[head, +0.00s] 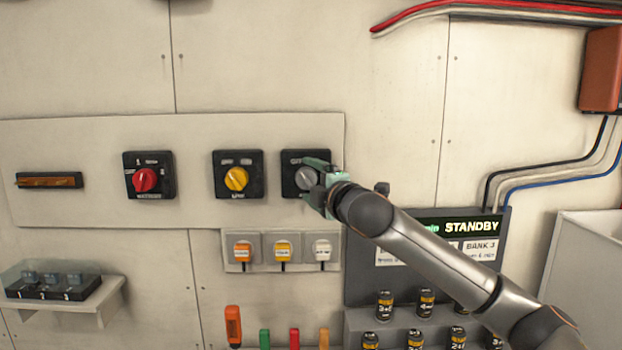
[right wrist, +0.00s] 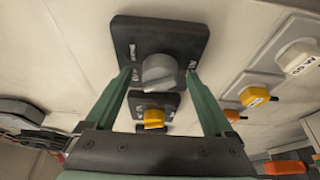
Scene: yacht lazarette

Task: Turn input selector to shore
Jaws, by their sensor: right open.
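A rotary switch with a grey knob (head: 305,178) on a black square plate is at the right of the wall panel's switch row. The grey knob also shows in the right wrist view (right wrist: 160,72), with small white lettering around it that I cannot read. My right gripper (head: 314,182) is at this switch. Its green fingers (right wrist: 158,82) are open, one on each side of the knob; I cannot tell whether they touch it. Further left are a yellow-knob switch (head: 236,178) and a red-knob switch (head: 146,179). Their labels are too small to read. My left gripper is not in view.
Below the row are small modules with orange, yellow and white plugs (head: 282,250). A display unit reading STANDBY (head: 471,227) is right of them, partly behind my right arm. Several batteries (head: 426,303) stand lower down. A shelf (head: 105,300) is at left.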

